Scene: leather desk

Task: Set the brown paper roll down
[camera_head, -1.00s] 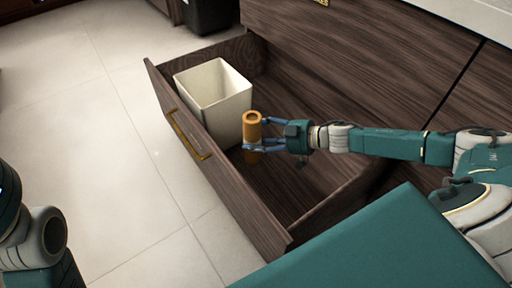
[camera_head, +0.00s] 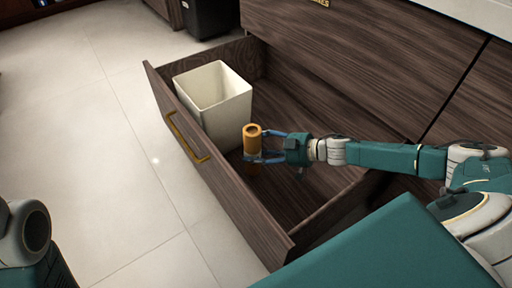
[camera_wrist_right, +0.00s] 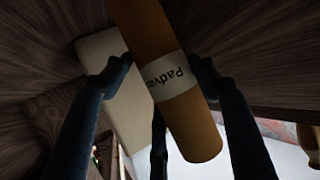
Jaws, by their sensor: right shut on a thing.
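The brown paper roll (camera_head: 252,135) is an orange-brown upright tube in the head view, inside the open drawer. My right gripper (camera_head: 256,158) is shut around it from the right. In the right wrist view the roll (camera_wrist_right: 152,35) has a white printed band and lies between the fingers of my right gripper (camera_wrist_right: 165,80). I cannot tell whether its lower end touches the drawer floor. My left gripper is not in view.
The open drawer (camera_head: 222,195) has dark wood walls and a gold handle. A cream square bin (camera_head: 225,103) stands in it, left of and behind the roll. Bare drawer floor (camera_head: 300,110) lies behind and right of the roll.

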